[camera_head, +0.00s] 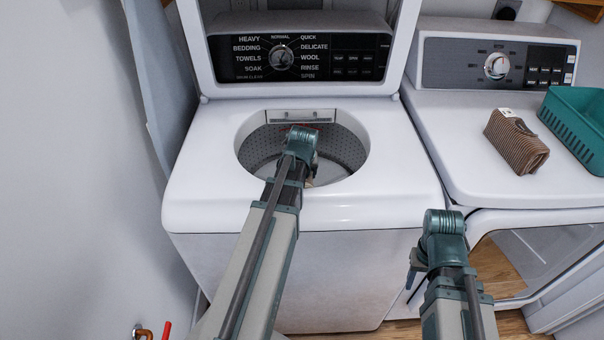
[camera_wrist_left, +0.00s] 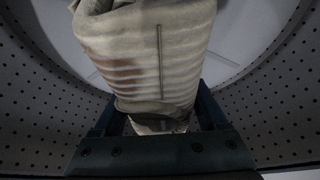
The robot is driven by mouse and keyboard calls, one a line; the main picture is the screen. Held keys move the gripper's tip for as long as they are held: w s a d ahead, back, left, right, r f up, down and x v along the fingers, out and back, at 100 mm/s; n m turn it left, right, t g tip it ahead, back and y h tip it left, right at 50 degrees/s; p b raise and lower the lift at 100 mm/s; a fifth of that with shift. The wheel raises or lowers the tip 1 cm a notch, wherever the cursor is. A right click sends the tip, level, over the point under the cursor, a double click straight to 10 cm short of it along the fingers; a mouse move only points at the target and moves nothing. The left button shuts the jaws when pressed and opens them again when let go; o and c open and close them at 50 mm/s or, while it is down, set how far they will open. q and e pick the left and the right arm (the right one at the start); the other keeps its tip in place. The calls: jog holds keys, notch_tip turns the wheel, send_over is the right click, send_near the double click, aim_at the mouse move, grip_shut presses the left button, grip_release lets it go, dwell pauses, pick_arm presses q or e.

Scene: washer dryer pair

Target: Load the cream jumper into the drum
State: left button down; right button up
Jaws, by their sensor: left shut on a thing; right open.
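My left arm reaches into the open drum (camera_head: 345,148) of the top-load washer. My left gripper (camera_wrist_left: 158,112) is shut on the cream jumper (camera_wrist_left: 150,50), a ribbed, folded bundle. In the left wrist view the jumper is between the fingers, with the perforated drum wall (camera_wrist_left: 32,105) on both sides and the drum floor beyond. In the head view my left wrist hides nearly all of the jumper and the gripper's fingers. My right gripper (camera_head: 416,268) is open, in front of the gap between the machines, apart from the washer.
The washer's lid (camera_head: 300,88) stands raised, with the dial panel behind it. A brown ribbed folded cloth (camera_head: 516,143) and a green basket (camera_head: 578,122) sit on the dryer top (camera_head: 455,155). The dryer's front door (camera_head: 560,245) is open at right. A grey board leans at left.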

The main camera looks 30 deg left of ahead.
pick_arm(q)
jog(key=shift+f, duration=0.1)
grip_release()
jog(key=shift+r+p, duration=0.65)
jog(key=shift+r, duration=0.05)
jog(key=p+v, duration=1.1)
jog(key=v, duration=0.1)
jog(key=shift+f, duration=0.1)
